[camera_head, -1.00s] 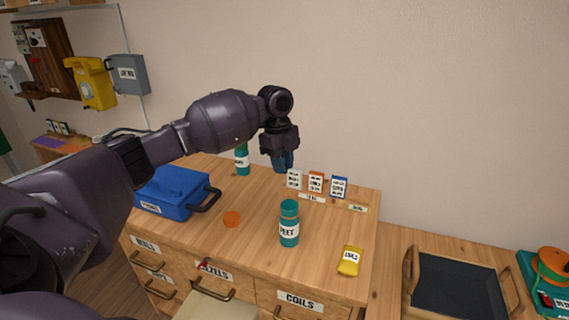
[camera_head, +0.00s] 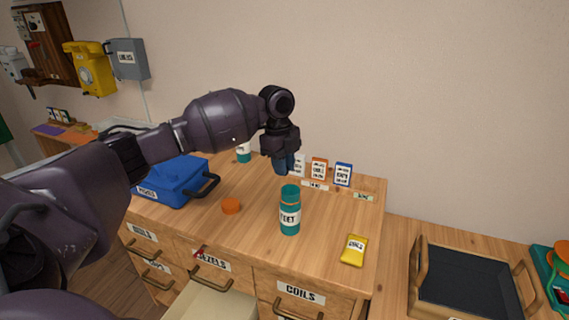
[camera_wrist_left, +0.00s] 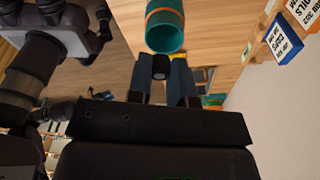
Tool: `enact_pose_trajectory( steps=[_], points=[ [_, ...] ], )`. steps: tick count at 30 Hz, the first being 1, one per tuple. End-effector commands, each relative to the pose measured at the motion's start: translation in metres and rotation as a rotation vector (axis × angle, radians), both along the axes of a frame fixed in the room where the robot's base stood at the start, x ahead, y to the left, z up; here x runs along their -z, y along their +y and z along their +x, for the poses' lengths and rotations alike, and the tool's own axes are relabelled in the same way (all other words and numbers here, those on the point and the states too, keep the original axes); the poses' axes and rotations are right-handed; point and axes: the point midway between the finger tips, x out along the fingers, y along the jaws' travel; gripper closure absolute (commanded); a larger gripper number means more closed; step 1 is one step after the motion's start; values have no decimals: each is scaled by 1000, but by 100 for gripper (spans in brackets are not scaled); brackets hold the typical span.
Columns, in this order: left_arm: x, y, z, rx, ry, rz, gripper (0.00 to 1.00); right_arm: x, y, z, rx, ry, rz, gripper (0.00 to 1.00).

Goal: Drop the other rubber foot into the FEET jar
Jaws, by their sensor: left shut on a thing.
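The teal FEET jar (camera_head: 290,218) stands upright and open on the wooden cabinet top. Its open mouth also shows in the left wrist view (camera_wrist_left: 166,38). My left gripper (camera_head: 284,168) is above the cabinet top, near the jar and a little behind its mouth in the head view. In the left wrist view, its blue fingers (camera_wrist_left: 161,80) are shut on a small black rubber foot (camera_wrist_left: 160,66), near the jar's mouth but outside it. The fingers hide the foot in the head view. My right gripper is not in view.
An orange lid (camera_head: 231,206) lies left of the jar, near a blue toolbox (camera_head: 172,183). A yellow packet (camera_head: 353,250) lies right. Small label boxes (camera_head: 319,169) and another teal jar (camera_head: 244,152) stand behind. The BEZELS drawer (camera_head: 215,303) is open. A dark tray (camera_head: 468,284) is at right.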

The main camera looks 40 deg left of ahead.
Motion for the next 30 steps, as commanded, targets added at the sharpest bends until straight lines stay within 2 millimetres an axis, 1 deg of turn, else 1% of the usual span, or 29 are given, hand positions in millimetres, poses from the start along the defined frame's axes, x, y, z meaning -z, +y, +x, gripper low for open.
enact_pose_trajectory(
  steps=[3,4,9,17,20,23,30],
  points=[
    [-2,0,0,0,-2,0,100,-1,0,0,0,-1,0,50],
    [-1,0,0,0,-1,0,76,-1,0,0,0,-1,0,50],
    [-1,0,0,0,-1,0,50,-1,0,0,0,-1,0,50],
    [-1,0,0,0,-1,0,50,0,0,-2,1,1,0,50],
    [-6,1,0,0,-2,0,50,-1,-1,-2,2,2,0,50],
    [-18,2,1,-1,-5,0,50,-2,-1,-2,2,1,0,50],
    [-61,8,2,0,-6,0,50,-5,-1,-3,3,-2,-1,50]
  ],
)
